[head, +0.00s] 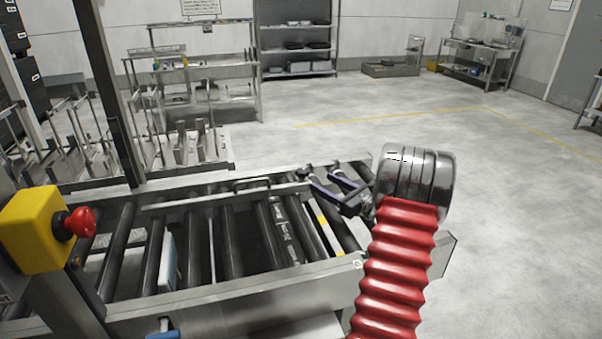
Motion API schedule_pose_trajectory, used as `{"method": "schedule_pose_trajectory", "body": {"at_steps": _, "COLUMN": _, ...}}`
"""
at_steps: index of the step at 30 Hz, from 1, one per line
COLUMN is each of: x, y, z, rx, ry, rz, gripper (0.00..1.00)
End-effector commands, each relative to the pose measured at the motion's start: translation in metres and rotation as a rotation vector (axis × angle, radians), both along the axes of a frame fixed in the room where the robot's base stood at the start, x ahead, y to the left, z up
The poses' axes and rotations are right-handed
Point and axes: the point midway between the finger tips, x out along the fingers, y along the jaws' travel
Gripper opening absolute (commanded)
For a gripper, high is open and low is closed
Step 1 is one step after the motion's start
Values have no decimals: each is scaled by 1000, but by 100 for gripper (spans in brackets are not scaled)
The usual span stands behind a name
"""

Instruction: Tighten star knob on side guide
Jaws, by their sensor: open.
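A metal side guide (185,202) runs lengthwise over the dark rollers near the far side of the conveyor. A thin bracket or loop (252,183) shows beside it. I cannot make out a star knob on the guide; it may be too small or hidden. My gripper (322,173) is open, with two dark fingers apart and pointing left toward the guide's right end. Nothing shows between the fingers. I cannot tell whether they touch the guide. My red-sleeved arm and metal wrist hide the conveyor's right corner.
The roller conveyor (230,292) has metal side frames. A pale blue-edged plate (168,262) stands between rollers. A yellow box with a red button (35,230) and a dark post (112,100) stand at left. A blue handle (163,327) is below. Open floor (480,160) lies right.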

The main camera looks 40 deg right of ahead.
Motion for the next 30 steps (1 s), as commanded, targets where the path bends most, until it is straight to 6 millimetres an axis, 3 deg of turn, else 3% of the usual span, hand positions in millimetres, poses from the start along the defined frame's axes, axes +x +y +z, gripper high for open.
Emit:
{"method": "schedule_pose_trajectory", "body": {"at_steps": 18, "x": 95, "y": 0, "z": -1, "rx": -1, "ry": 1, "rz": 3, "gripper": 55}}
{"method": "schedule_pose_trajectory", "body": {"at_steps": 24, "x": 112, "y": -1, "z": 0, "rx": 0, "ry": 1, "rz": 1, "gripper": 55}}
{"method": "schedule_pose_trajectory", "body": {"at_steps": 30, "x": 114, "y": -1, "z": 0, "rx": 0, "ry": 0, "rz": 0, "gripper": 55}}
